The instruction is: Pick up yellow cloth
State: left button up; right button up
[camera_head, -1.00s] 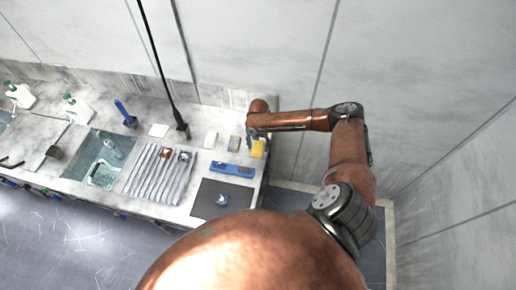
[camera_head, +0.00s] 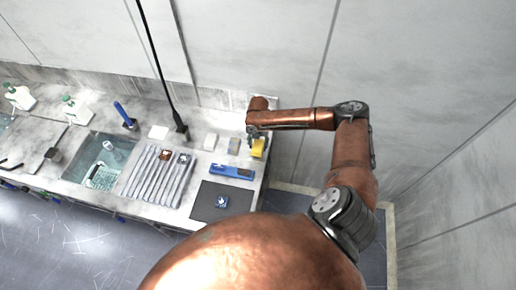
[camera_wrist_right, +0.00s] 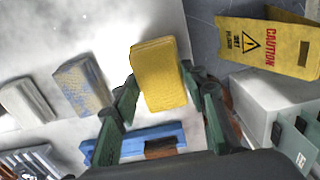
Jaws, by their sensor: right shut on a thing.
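The yellow cloth (camera_head: 258,148), a folded block, is at the right end of the counter in the head view. It also shows large in the right wrist view (camera_wrist_right: 158,70). My right gripper (camera_head: 252,138) is at the cloth, with its green fingers (camera_wrist_right: 160,92) on either side of it, shut on it. I cannot tell whether the cloth is clear of the counter. My left gripper is not in view.
A grey-blue sponge-like block (camera_wrist_right: 82,86) and a pale block (camera_wrist_right: 27,102) lie left of the cloth. A blue tool (camera_head: 232,171) and a dark mat (camera_head: 207,208) lie in front. A yellow caution sign (camera_wrist_right: 268,44) is beyond the counter edge.

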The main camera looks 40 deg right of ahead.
jog(key=a+r+b, duration=0.2)
jog(key=a+r, duration=0.8)
jog(key=a, duration=0.4)
jog(key=shift+w+r, duration=0.25)
jog(key=shift+w, duration=0.15)
